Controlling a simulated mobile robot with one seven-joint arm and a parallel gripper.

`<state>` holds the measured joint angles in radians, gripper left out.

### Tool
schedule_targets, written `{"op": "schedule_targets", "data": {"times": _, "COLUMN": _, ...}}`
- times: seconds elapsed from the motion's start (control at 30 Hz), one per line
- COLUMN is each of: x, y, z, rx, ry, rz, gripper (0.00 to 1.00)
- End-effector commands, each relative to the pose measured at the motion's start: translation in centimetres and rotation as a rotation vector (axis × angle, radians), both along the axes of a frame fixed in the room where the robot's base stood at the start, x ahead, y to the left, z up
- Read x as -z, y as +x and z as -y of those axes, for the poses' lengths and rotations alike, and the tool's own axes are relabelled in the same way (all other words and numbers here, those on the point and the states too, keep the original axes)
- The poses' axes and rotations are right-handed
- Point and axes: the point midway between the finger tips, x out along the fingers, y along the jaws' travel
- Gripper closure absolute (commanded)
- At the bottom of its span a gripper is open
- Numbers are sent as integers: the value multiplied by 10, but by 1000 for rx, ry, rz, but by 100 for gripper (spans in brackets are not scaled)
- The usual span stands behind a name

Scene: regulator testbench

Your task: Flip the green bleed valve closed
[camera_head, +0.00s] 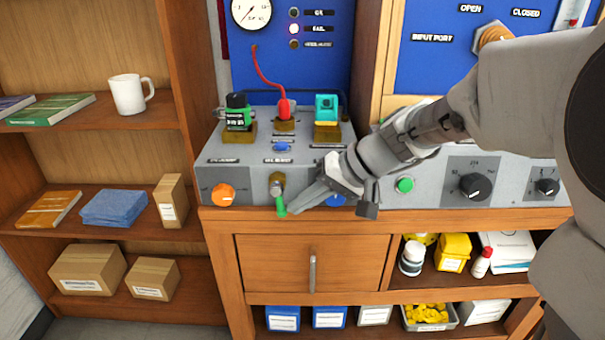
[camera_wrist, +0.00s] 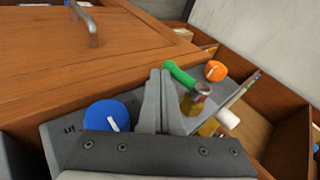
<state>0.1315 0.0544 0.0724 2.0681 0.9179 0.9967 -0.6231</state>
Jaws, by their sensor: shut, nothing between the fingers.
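The bleed valve has a brass body (camera_head: 277,182) on the front face of the grey testbench. Its green lever (camera_head: 281,206) points downward in the head view. In the wrist view the green lever (camera_wrist: 180,73) sticks out from the brass body (camera_wrist: 195,99). My gripper (camera_head: 293,207) is shut and empty, with its fingertips just right of the lever in the head view. In the wrist view my gripper (camera_wrist: 160,74) lies right beside the lever; whether they touch I cannot tell.
An orange knob (camera_head: 223,194) sits left of the valve and a blue knob (camera_head: 335,200) to the right, partly behind my gripper. The wooden bench edge (camera_head: 235,214) runs just below. Green and teal fittings and a red hose plug (camera_head: 284,109) stand on top.

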Motion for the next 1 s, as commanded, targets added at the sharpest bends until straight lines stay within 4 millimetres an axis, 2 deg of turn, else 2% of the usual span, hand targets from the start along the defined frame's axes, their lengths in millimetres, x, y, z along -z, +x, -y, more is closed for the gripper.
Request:
{"op": "schedule_targets", "data": {"times": 0.23, "x": -23, "y": -6, "z": 18, "rx": 3, "ry": 0, "rz": 3, "gripper": 100}}
{"op": "schedule_targets", "data": {"times": 0.7, "x": -103, "y": -32, "z": 92, "rx": 4, "ry": -1, "rz": 2, "gripper": 100}}
{"op": "schedule_targets", "data": {"times": 0.83, "x": -116, "y": -37, "z": 105, "rx": 2, "ry": -1, "rz": 2, "gripper": 100}}
{"op": "schedule_targets", "data": {"times": 1.0, "x": -124, "y": -40, "z": 113, "rx": 0, "ry": -1, "rz": 1, "gripper": 100}}
